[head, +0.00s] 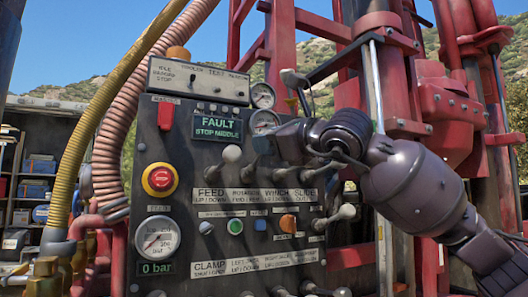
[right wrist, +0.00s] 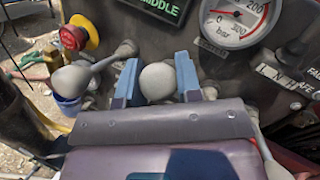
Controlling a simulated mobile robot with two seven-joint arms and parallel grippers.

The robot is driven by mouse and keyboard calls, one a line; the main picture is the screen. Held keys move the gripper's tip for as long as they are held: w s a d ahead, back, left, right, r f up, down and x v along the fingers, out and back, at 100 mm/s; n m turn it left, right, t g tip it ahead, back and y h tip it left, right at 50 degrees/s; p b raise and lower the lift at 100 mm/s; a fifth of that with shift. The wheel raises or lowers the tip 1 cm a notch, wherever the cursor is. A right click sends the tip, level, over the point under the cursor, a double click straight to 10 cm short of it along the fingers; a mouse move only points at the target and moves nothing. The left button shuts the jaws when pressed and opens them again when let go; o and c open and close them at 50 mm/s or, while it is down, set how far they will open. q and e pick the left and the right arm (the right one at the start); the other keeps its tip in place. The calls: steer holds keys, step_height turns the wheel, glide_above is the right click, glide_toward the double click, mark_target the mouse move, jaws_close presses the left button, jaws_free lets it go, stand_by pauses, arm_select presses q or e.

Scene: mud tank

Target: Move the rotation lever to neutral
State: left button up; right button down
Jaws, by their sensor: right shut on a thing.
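My right gripper (head: 272,142) reaches in from the right to the row of levers on the dark control panel (head: 140,200). In the right wrist view, its blue fingers (right wrist: 158,82) stand on both sides of a pale grey ball knob, the rotation lever (right wrist: 158,84) as far as its place beside the feed lever tells. The gripper is shut on it. The feed lever (head: 231,155) stands out to the left, with its round knob also in the right wrist view (right wrist: 70,80). The hand hides most of the rotation lever in the head view. My left gripper is not in view.
A green display (head: 216,127) reads FAULT, STOP MIDDLE. A red emergency button (head: 160,179) and a 0 bar gauge (head: 157,239) are at the panel's left. Thick hoses (head: 112,140) run along the left.

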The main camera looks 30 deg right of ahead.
steer(key=shift+w+f+b, duration=0.15)
steer(key=shift+f+b, duration=0.25)
steer(key=shift+f, duration=0.35)
steer(key=shift+s+f+b, duration=0.45)
steer(key=shift+f+b, duration=0.15)
steer(key=shift+f, duration=0.05)
steer(key=shift+s+f+b, duration=0.45)
steer(key=shift+f+b, duration=0.15)
steer(key=c, duration=0.8)
jaws_free()
steer(key=shift+r, duration=0.1)
steer(key=shift+s, duration=0.1)
